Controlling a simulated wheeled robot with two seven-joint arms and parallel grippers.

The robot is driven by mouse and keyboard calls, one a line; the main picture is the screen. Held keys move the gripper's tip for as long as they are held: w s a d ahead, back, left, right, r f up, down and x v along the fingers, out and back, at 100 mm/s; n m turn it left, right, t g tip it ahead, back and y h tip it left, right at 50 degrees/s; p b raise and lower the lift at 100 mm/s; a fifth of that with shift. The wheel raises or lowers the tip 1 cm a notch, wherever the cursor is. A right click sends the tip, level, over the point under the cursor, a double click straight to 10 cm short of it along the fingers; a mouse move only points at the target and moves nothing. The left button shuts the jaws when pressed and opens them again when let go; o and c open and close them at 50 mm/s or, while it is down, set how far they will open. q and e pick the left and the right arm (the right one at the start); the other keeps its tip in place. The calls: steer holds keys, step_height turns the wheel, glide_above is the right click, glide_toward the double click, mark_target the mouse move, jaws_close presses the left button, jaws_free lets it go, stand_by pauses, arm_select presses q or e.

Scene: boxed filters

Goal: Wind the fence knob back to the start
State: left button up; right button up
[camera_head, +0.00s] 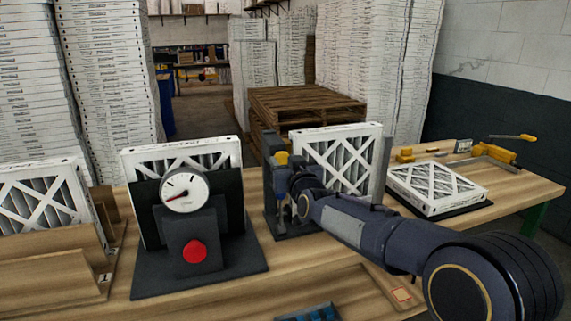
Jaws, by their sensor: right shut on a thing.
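A dark fixture (268,148) stands on the workbench at the middle, with a white-framed pleated filter (352,150) upright in it. A yellow piece (281,158) shows at the fixture's top left. My right arm reaches in from the lower right, and my right gripper (287,205) is at the fixture's front, just below the yellow piece. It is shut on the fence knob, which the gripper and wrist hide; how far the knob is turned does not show. My left gripper is out of view.
Left of the fixture stands a dial gauge (185,192) with a red button (194,252) and a filter behind it. A wooden rack (55,275) holds another filter at far left. A filter lies flat (436,187) at right, near yellow-handled clamps (500,150).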

steer(key=n, duration=0.3)
steer(key=shift+f+b, duration=0.2)
steer(key=shift+b, duration=0.1)
steer(key=n+b, duration=0.1)
steer(key=n, duration=0.1)
steer(key=shift+a+n, duration=0.1)
steer(key=shift+n, duration=0.2)
steer(key=n+b, duration=0.2)
steer(key=n, duration=0.2)
steer(key=shift+f+b, duration=0.15)
steer(key=shift+b, duration=0.15)
steer(key=shift+n+b, duration=0.75)
steer(key=shift+n, duration=0.45)
steer(key=o, duration=1)
steer(key=shift+r, duration=0.25)
steer(key=shift+c, duration=0.2)
